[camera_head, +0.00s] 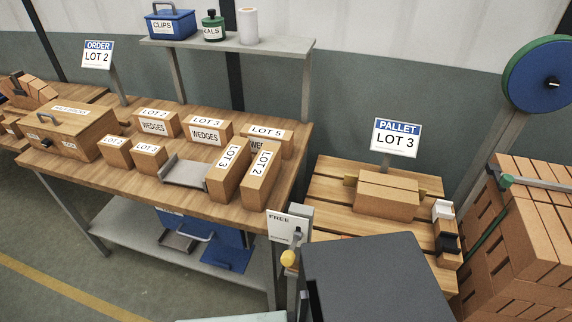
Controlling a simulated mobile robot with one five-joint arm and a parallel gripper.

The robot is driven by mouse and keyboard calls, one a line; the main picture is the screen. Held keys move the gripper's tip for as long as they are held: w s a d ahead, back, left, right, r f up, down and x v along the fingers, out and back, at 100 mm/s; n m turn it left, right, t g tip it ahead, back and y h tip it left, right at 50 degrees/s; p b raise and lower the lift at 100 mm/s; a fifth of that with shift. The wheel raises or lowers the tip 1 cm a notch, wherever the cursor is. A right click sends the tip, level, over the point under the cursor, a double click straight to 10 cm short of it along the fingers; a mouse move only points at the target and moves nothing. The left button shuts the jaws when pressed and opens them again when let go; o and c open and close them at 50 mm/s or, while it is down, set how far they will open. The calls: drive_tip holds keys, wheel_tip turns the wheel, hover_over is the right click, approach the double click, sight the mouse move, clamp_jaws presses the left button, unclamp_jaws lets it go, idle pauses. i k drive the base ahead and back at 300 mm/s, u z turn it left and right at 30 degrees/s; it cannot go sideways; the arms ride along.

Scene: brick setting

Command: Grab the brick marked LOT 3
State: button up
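A tall brown brick marked LOT 3 (226,177) lies near the front right of the wooden workbench (60,163), with its label on top. A similar brick marked LOT 2 (259,182) is close beside it on the right. A box at the back of the bench, labelled LOT 3 and WEDGES (207,131), also bears that lot. Two small blocks stand left of the grey tray; the left one (117,154) reads LOT 2, and the label of the other (149,159) is hard to read. My gripper is not in view.
A grey metal tray (184,172) lies left of the LOT 3 brick. Boxes marked LOT 2 (156,124) and LOT 5 (272,134) stand behind. A shelf (270,45) overhangs the back. A FREE sign (283,228) stands at the bench's right corner, near a pallet (325,192).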

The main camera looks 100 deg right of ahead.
sight(223, 180)
drive_tip(key=u, duration=0.05)
drive_tip(key=k, duration=1)
drive_tip(key=u, duration=0.25)
